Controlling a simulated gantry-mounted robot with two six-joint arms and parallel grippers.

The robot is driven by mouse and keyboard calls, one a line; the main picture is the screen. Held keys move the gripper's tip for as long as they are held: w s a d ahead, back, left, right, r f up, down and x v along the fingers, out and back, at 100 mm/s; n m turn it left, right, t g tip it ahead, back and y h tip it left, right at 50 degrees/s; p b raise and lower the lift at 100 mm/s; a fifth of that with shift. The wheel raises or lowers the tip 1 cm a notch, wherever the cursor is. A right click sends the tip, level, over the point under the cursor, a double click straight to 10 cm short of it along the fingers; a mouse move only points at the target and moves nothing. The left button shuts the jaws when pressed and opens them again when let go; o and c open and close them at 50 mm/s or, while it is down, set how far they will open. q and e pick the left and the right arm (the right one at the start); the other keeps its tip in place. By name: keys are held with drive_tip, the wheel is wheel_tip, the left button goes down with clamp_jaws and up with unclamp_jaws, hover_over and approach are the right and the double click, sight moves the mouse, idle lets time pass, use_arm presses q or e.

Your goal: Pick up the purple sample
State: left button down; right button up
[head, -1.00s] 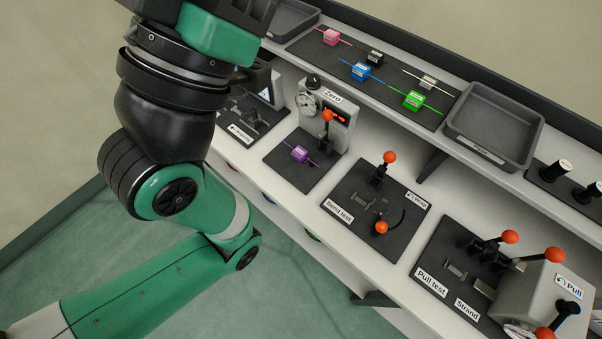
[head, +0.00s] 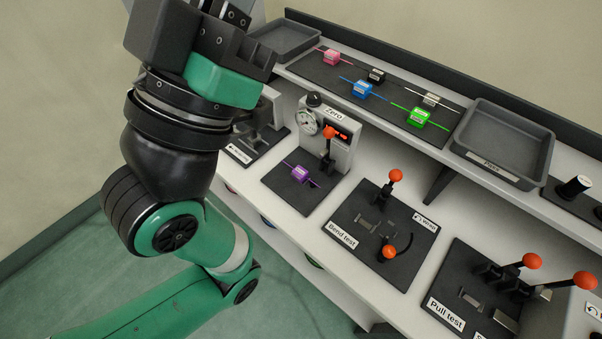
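The purple sample (head: 301,173) is a small purple block with a white label and a thin purple strand sticking out of both ends. It lies on a dark mat (head: 290,196) in front of the grey Zero gauge box (head: 341,148). My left gripper (head: 212,22) is at the top left, above and left of the sample and well apart from it. Its dark body shows, but I cannot make out its fingertips or whether it is open. My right gripper is not in view.
Pink (head: 331,57), blue (head: 362,89), black, white and green (head: 419,117) samples lie on the upper shelf mat. A grey tray (head: 545,160) stands to their right. Orange-knobbed levers rise from the Bend test (head: 345,250) and Pull test boards. The Zero box has an orange-knobbed lever beside the sample.

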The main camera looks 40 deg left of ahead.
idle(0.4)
use_arm(q)
drive_tip(key=shift+c, duration=2)
unclamp_jaws()
